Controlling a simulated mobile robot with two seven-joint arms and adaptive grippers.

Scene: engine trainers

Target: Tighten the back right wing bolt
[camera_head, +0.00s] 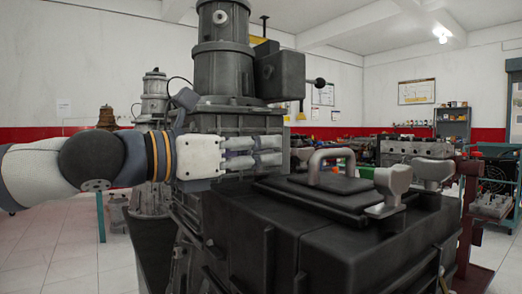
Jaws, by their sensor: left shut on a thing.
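My left gripper (268,150) reaches in from the left, level, at the far left edge of a dark box (290,225) with a black lid. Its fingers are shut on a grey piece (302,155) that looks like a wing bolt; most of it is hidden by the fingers. Two other grey wing bolts stand upright at the right of the lid: a nearer one (392,184) and a farther one (433,170). Both are clear of the gripper. My right gripper is not in view.
A grey arched handle (331,160) stands on the lid, right of my left gripper. A tall grey motor housing (224,60) rises right behind the gripper, with a side box and lever (281,76). Workbenches with engine parts (417,148) stand farther back.

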